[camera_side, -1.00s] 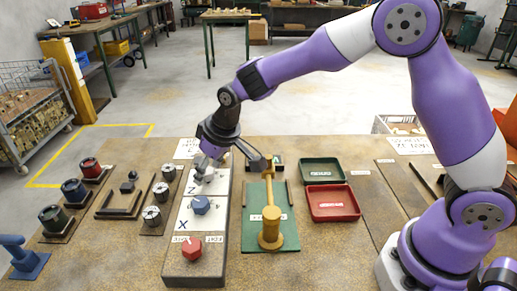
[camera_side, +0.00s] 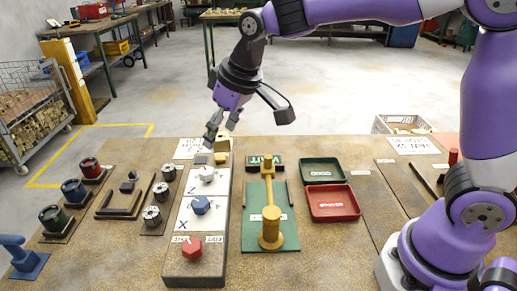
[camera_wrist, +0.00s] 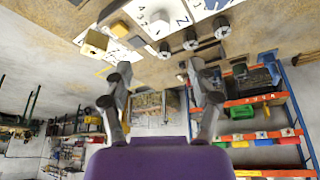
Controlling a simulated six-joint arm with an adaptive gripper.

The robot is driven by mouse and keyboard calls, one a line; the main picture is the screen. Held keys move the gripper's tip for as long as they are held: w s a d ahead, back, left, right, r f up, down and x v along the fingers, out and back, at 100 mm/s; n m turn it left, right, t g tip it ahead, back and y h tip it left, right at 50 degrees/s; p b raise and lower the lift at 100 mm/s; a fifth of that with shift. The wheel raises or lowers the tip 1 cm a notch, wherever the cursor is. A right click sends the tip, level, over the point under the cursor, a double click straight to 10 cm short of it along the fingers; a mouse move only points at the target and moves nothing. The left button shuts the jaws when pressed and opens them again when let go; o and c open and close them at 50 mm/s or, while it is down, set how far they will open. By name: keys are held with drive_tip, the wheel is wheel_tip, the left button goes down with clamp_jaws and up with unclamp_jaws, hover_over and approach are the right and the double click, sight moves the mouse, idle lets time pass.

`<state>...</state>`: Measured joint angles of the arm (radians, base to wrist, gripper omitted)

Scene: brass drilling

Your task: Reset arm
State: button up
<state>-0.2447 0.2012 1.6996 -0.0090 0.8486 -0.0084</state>
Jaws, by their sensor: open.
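My gripper (camera_side: 213,130) is open and empty in the side view. It hangs in the air above the far end of the control panel (camera_side: 175,268), apart from it. The panel carries a red knob (camera_side: 192,248), a blue knob (camera_side: 200,205) and a pale grey knob (camera_side: 206,174). A yellow block (camera_side: 222,145) stands just below my gripper at the panel's far end. In the wrist view, my gripper's fingers (camera_wrist: 160,85) are spread with nothing between them. The yellow block also shows in the wrist view (camera_wrist: 95,41).
A brass-coloured fixture (camera_side: 269,228) stands on a green mat (camera_side: 288,238) right of the panel. A green tray (camera_side: 322,170) and a red tray (camera_side: 333,204) lie further right. Several round holders, one a blue-topped one (camera_side: 73,189), stand at the left. Open floor lies behind the table.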

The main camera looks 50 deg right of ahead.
drive_tip(key=shift+s+r, duration=0.1)
drive_tip(key=shift+r, duration=0.1)
drive_tip(key=s+d+m, duration=0.1)
drive_tip(key=s+d, duration=0.3)
drive_tip(key=s, duration=0.4)
drive_tip(key=s+d+m+t+h, duration=0.1)
drive_tip(key=s+d+m, duration=0.1)
drive_tip(key=s+d, duration=0.3)
drive_tip(key=s, duration=0.4)
drive_tip(key=shift+s+d+r, duration=0.15)
drive_tip(key=shift+d+r, duration=0.15)
drive_tip(key=shift+c, duration=0.2)
idle(0.3)
